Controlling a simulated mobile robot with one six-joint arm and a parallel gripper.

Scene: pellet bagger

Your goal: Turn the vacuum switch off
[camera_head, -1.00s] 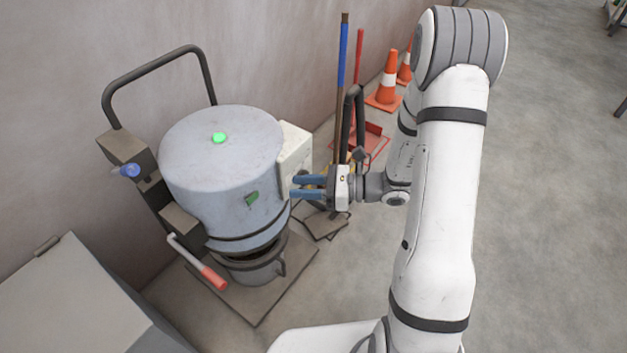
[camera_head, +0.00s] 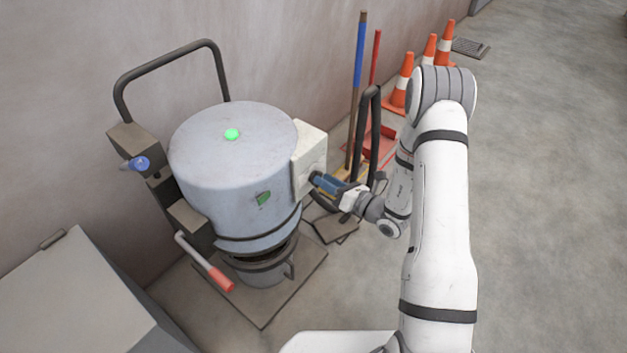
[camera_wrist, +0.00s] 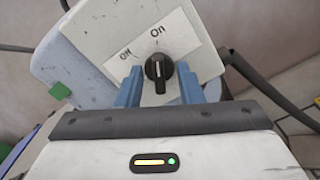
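The vacuum switch (camera_wrist: 158,72) is a black rotary knob on a white box (camera_head: 310,160) at the side of the grey vacuum drum (camera_head: 235,180). In the wrist view its white mark points up toward the printed "On"; "Off" stands to the upper left. My gripper (camera_wrist: 158,80) is open, with one blue finger on each side of the knob and a gap visible at both sides. In the head view my gripper (camera_head: 318,180) is close to the box face, and the knob is mostly hidden behind the fingers. A green lamp (camera_head: 232,134) glows on the drum's lid.
A black hose (camera_head: 367,130) loops up beside the box, near my gripper. A red-handled lever (camera_head: 221,279) and a blue knob (camera_head: 138,164) are on the machine's left. Broom handles (camera_head: 358,75) and orange cones (camera_head: 403,80) stand along the wall. Floor at right is clear.

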